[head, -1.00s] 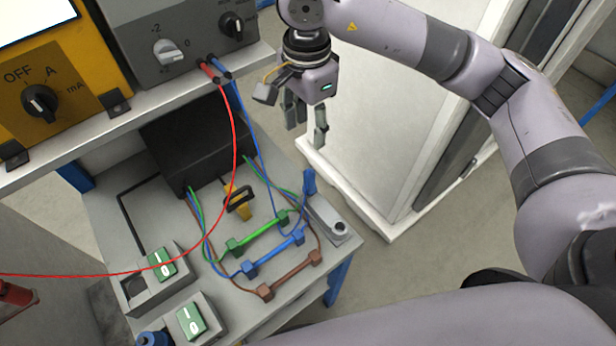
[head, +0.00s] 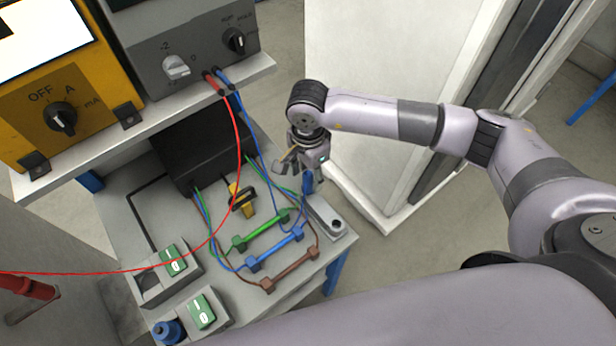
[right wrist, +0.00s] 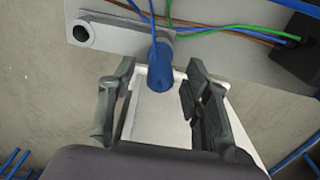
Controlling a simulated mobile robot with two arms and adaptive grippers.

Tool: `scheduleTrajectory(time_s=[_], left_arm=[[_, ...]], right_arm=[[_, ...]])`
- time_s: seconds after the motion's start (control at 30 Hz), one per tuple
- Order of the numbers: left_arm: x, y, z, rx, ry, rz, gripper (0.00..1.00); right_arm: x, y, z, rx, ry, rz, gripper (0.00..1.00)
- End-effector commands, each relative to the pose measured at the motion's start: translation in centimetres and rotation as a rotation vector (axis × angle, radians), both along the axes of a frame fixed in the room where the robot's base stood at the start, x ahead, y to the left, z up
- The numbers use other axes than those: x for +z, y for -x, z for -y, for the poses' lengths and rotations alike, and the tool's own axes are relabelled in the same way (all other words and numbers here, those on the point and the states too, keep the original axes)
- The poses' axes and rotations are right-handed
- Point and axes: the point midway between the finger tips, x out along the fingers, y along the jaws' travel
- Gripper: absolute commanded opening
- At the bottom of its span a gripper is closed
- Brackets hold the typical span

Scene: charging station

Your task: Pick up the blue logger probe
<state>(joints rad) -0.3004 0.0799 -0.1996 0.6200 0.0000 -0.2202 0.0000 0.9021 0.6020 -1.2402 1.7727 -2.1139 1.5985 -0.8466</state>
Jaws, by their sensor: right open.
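The blue logger probe (head: 308,182) stands in a grey holder (head: 325,216) at the right edge of the bench; a blue cable runs from it. My right gripper (head: 307,170) is open and comes down from above, close over the probe in the head view and partly hiding it. In the right wrist view the probe (right wrist: 160,72) shows as a blue cylinder between the two spread fingers (right wrist: 160,82), with a visible gap on both sides. Whether the fingers are low enough around it is hard to tell. My left gripper is not in view.
Green, blue and brown bars (head: 275,258) with cables lie left of the holder. A black box (head: 190,155) stands behind them. The grey meter (head: 195,65) sits on a shelf above, its red cable (head: 238,150) hanging down. A white cabinet (head: 385,110) stands to the right.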

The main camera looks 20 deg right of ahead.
Motion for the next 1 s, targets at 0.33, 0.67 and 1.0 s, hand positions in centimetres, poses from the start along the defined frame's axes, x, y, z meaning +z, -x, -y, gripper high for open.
scheduleTrajectory(time_s=[0.33, 0.67, 1.0], left_arm=[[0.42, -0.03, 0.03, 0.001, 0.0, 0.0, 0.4], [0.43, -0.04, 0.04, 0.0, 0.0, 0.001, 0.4], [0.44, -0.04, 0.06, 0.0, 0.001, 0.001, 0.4]], right_arm=[[-1.46, 0.03, -0.08, 0.002, -0.001, 0.001, 0.45], [-1.4, 0.02, -0.09, 0.002, -0.001, 0.001, 0.25], [-1.38, 0.02, -0.09, 0.002, -0.001, 0.001, 0.02]])
